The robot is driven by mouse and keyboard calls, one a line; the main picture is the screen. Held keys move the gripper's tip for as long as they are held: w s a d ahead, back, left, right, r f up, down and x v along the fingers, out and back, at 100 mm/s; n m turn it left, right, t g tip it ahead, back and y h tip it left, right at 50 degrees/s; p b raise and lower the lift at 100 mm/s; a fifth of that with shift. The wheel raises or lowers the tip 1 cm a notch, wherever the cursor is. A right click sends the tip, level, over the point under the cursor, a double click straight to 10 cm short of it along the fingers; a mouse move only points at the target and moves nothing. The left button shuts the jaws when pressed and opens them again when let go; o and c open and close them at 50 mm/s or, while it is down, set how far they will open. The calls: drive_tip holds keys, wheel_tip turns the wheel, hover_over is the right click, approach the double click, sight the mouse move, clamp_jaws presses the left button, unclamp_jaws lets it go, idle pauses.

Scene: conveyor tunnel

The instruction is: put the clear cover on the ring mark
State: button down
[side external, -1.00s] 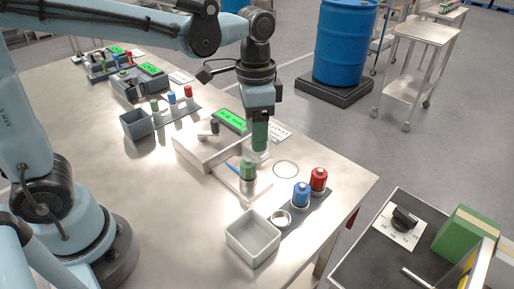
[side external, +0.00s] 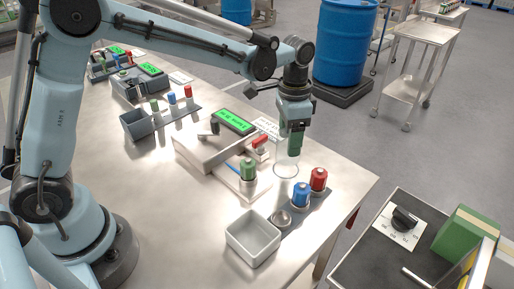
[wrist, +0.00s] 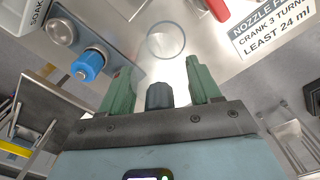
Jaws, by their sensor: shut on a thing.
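My gripper (side external: 293,153) has green fingers pointing down and is shut on the clear cover (side external: 287,164) near the right edge of the table. The cover is see-through and faint, so its outline is hard to make out. It stands over the ring mark, a thin grey circle on the metal table; I cannot tell whether it touches the table. In the wrist view a grey circle, apparently the ring mark (wrist: 149,40), shows beyond my fingers (wrist: 160,85).
A red-topped switch (side external: 260,143) stands bare beside the device with a green display (side external: 235,121). Green (side external: 248,168), blue (side external: 301,193) and red (side external: 318,179) capped bottles stand close by. A grey bin (side external: 253,238) is in front. The table's right edge is near.

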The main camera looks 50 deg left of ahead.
drive_tip(key=shift+w+a+f, duration=0.1)
drive_tip(key=shift+a+f, duration=0.05)
drive_tip(key=shift+f, duration=0.6)
drive_tip(key=shift+w+a+f, duration=0.1)
drive_tip(key=shift+w+f, duration=0.05)
drive_tip(key=shift+f, duration=0.65)
drive_tip(key=shift+w+a+f, duration=0.1)
drive_tip(key=shift+a+f, duration=0.05)
drive_tip(key=shift+f, duration=0.6)
drive_tip(key=shift+f, duration=0.1)
drive_tip(key=shift+c, duration=1.1)
unclamp_jaws()
